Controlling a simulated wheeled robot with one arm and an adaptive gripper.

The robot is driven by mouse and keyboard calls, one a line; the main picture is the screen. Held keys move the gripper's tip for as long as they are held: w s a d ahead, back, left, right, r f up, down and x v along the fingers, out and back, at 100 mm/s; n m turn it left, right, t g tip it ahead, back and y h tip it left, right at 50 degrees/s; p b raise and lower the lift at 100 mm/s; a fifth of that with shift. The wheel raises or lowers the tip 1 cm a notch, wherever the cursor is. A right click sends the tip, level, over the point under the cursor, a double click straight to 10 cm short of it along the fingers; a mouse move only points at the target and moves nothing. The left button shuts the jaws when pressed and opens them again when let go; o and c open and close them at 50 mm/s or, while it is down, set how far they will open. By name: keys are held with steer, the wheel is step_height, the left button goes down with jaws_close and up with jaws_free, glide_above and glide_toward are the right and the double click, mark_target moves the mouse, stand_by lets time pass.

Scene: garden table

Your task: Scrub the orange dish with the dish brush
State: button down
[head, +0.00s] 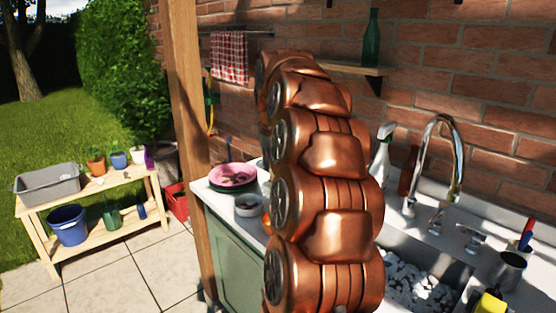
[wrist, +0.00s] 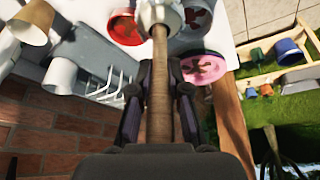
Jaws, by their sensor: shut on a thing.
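My gripper (wrist: 159,70) is shut on the wooden handle of the dish brush (wrist: 159,95) in the wrist view. The handle points away from the palm, and its pale head (wrist: 160,14) is at the top edge, partly cut off. A red-orange dish (wrist: 124,40) lies on the white counter just left of the brush head; it looks like the orange dish. I cannot tell whether the bristles touch anything. In the head view my arm hides the gripper and brush; only an orange sliver (head: 266,222) shows at its left edge, perhaps the same dish.
A pink plate (head: 232,185) and a small grey bowl (head: 248,209) stand on the counter left of my arm. A dish rack (wrist: 92,60) is left of the brush in the wrist view. Sink, tap (head: 455,160) and spray bottle (head: 381,155) are at right; a wooden post (head: 183,110) is left.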

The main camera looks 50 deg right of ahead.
steer(key=shift+s+d+r, duration=0.4)
steer(key=shift+s+r, duration=0.05)
steer(key=shift+s, duration=0.2)
steer(key=shift+f, duration=0.1)
steer(key=shift+f+b, duration=0.5)
steer(key=shift+f, duration=0.9)
